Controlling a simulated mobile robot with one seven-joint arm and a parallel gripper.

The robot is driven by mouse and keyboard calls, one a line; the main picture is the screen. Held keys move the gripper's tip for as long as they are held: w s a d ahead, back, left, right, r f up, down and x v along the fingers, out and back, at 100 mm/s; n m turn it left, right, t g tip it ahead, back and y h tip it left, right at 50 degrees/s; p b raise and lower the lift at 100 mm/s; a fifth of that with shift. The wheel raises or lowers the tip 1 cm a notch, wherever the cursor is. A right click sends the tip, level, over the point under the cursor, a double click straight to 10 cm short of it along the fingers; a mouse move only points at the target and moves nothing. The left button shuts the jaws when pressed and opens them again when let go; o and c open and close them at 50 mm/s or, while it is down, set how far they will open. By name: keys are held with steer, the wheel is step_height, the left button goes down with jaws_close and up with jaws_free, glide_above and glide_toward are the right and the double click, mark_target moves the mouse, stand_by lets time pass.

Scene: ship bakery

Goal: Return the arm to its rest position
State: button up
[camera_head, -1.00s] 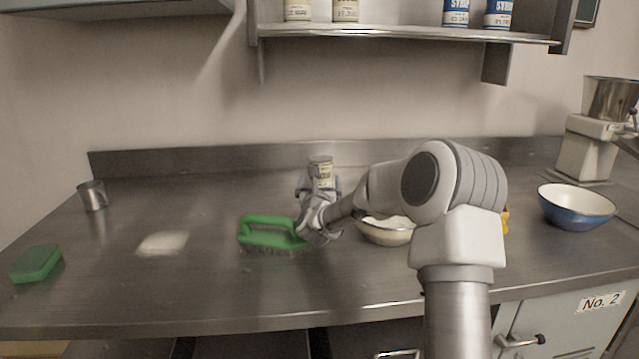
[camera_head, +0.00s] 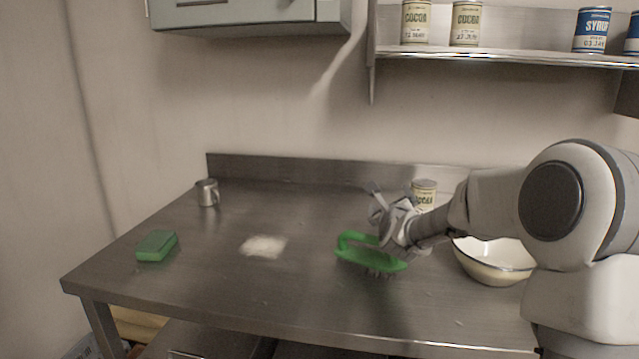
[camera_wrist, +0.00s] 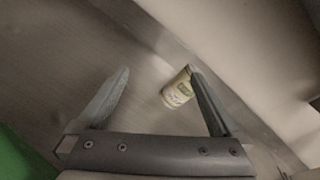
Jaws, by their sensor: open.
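My gripper (camera_head: 376,202) hangs over the counter behind the handle of a green brush (camera_head: 370,254), with its fingers apart and nothing between them. In the wrist view, the two fingers of my gripper (camera_wrist: 157,73) are spread wide. A cocoa can (camera_wrist: 178,89) shows beyond them, close to the right finger in the picture. In the head view this can (camera_head: 424,193) stands near the back of the counter, right of my gripper. A green patch, likely the brush (camera_wrist: 14,158), fills the lower left corner of the wrist view.
On the steel counter (camera_head: 210,300) are a green sponge (camera_head: 157,246), a white powder patch (camera_head: 263,247), a metal cup (camera_head: 207,192) and a cream bowl (camera_head: 492,262) under my arm. A shelf (camera_head: 490,55) with cans hangs above. The counter's left part is mostly clear.

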steer(key=s+a+r+n+g+y, duration=0.3)
steer(key=s+a+n, duration=0.6)
steer(key=s+n, duration=0.4)
steer(key=s+d+f+n+g, duration=0.25)
steer(key=s+n, duration=0.35)
steer(key=s, duration=0.5)
steer(key=s+d+f+n+g, duration=0.1)
steer(key=s+f+n+g, duration=0.15)
steer(key=s+n, duration=0.55)
steer(key=s+d+f+n+g, duration=0.2)
steer(key=s+n+g, duration=0.15)
steer(key=s, duration=0.95)
step_height(320, 180, up, 19)
steer(key=p, duration=1.8)
steer(key=shift+w+a+t+h, duration=0.2)
steer(key=shift+w+t+h, duration=0.05)
steer(key=shift+t+h, duration=0.1)
